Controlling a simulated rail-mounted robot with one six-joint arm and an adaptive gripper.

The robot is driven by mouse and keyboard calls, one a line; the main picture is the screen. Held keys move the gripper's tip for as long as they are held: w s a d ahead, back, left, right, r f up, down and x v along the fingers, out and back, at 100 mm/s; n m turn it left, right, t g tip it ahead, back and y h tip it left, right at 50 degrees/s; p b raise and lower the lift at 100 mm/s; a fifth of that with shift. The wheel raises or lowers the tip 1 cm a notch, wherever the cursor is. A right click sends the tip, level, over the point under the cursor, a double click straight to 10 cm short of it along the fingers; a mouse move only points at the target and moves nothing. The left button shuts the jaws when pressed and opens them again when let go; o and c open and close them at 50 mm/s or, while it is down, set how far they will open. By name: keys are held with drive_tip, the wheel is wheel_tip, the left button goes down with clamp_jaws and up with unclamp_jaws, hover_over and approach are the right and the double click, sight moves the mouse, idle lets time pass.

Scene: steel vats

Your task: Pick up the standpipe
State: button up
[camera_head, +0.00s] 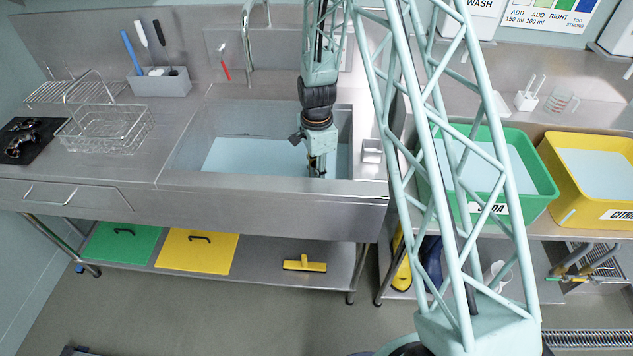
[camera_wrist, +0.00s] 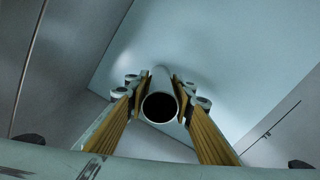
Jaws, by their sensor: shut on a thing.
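The standpipe (camera_wrist: 160,80) is a pale round tube with a dark open end that faces the wrist camera. In the wrist view it stands between the two yellow-padded fingers of my gripper (camera_wrist: 161,92), which is shut on it. In the head view my gripper (camera_head: 318,164) reaches down into the right part of the steel sink (camera_head: 187,148), at the pale blue liquid. The standpipe cannot be made out in the head view, and its lower end is hidden in both views.
A wire basket (camera_head: 108,130) and a grey holder with brushes (camera_head: 160,84) stand left of the sink. A tap (camera_head: 248,45) rises behind it. A green tub (camera_head: 535,190) and a yellow tub (camera_head: 570,200) stand on the right. The steel walls surround my gripper closely.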

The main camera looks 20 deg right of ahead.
drive_tip(key=shift+r, duration=0.1)
drive_tip(key=shift+r+p, duration=0.8)
drive_tip(key=shift+r, duration=4.1)
